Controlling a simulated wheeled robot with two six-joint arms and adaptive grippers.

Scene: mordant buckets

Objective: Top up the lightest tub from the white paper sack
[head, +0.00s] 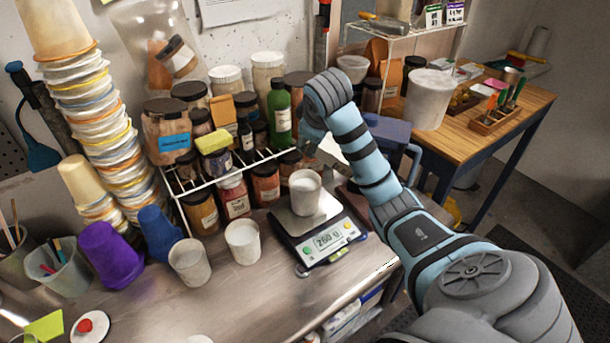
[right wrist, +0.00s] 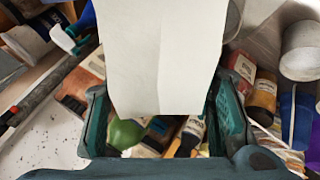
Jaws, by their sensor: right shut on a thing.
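My right gripper (head: 312,143) is above and behind the scale, with its arm coming in from the lower right. It is shut on the white paper sack (right wrist: 160,55), which fills the middle of the right wrist view between the fingers. In the head view only a small pale part of the sack (head: 331,153) shows beside the gripper. A white tub (head: 305,194) stands upright on the digital scale (head: 322,232), whose display seems to read 260 g. Two more whitish tubs, one at left (head: 190,264) and one nearer the scale (head: 242,243), stand on the bench. My left gripper is out of view.
A wire rack (head: 225,178) with several jars stands behind the tubs. A purple cup (head: 110,255), a blue cup (head: 160,235) and tall stacked tubs (head: 105,130) are at left. A wooden table (head: 470,130) with a white bucket (head: 428,100) is at right. The front bench is partly clear.

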